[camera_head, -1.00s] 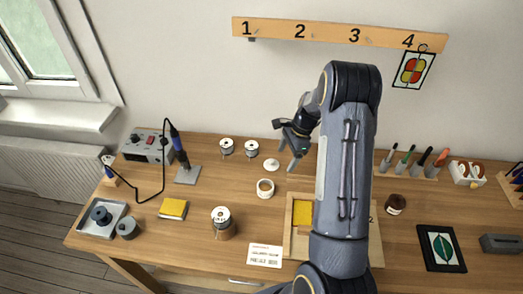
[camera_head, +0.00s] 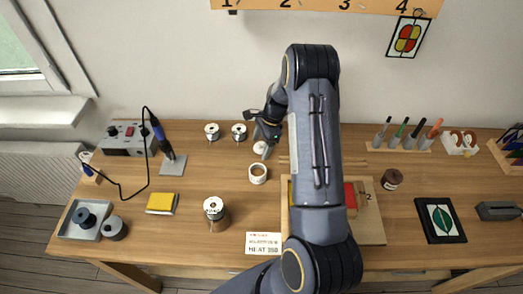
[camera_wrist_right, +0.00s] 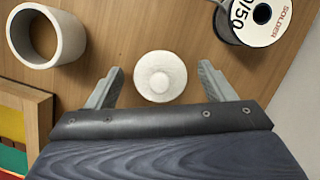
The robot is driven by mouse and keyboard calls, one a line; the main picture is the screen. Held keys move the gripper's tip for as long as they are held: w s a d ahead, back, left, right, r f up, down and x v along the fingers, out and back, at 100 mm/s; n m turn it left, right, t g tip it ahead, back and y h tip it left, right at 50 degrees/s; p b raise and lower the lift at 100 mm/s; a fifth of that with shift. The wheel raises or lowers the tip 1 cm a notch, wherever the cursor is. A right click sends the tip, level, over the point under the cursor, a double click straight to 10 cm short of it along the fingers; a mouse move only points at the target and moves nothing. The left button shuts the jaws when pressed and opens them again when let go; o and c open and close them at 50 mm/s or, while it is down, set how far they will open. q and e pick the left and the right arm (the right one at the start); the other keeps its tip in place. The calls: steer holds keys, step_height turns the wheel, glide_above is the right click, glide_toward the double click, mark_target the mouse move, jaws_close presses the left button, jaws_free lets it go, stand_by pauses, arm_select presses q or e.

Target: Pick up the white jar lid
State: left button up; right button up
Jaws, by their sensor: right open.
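The white jar lid (camera_wrist_right: 160,77) is round with a small raised knob and lies on the wooden table. In the right wrist view it sits between and just beyond the fingertips of my right gripper (camera_wrist_right: 160,84), which is open and empty. In the head view the lid (camera_head: 259,147) is partly covered by the right gripper (camera_head: 262,146), which is low over the table there. The white open jar (camera_head: 258,174) stands just in front of the lid and also shows in the wrist view (camera_wrist_right: 47,36). My left gripper is out of view.
Two solder spools (camera_head: 239,132) (camera_head: 212,132) stand behind and left of the lid; one is near the right finger in the wrist view (camera_wrist_right: 262,14). A wooden tray (camera_head: 370,222) with coloured pieces lies under my right arm.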

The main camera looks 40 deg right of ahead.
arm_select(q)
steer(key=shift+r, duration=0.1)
arm_select(e)
steer(key=shift+c, duration=0.5)
steer(key=c, duration=1.1)
steer(key=shift+o, duration=0.2)
steer(key=shift+r, duration=0.15)
